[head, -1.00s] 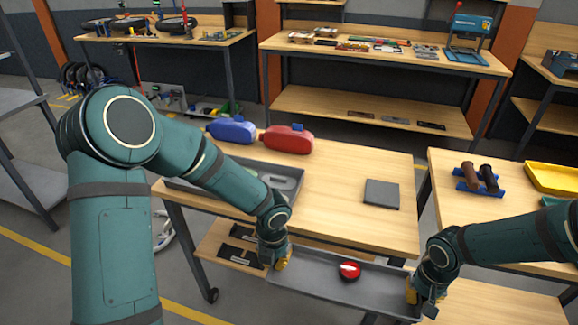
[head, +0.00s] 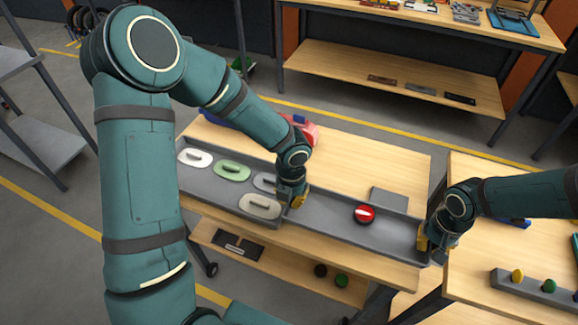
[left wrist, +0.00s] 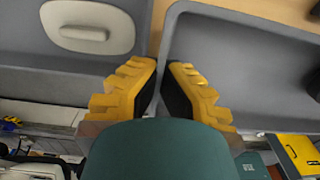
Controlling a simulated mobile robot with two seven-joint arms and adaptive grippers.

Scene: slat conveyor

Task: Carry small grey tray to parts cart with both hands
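In the left wrist view, the yellow fingers (left wrist: 164,82) straddle the wall of the small grey tray (left wrist: 240,60). My right gripper (head: 423,242) is at the tray's right end and appears closed on that wall; its fingertips are partly hidden.
A wider grey tray (head: 205,183) with several handled floats stands close at the left. A flat dark grey block (head: 389,199) lies behind the small tray. Red and blue containers stand at the cart's back left, partly hidden by my left arm. Another table stands at the right.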

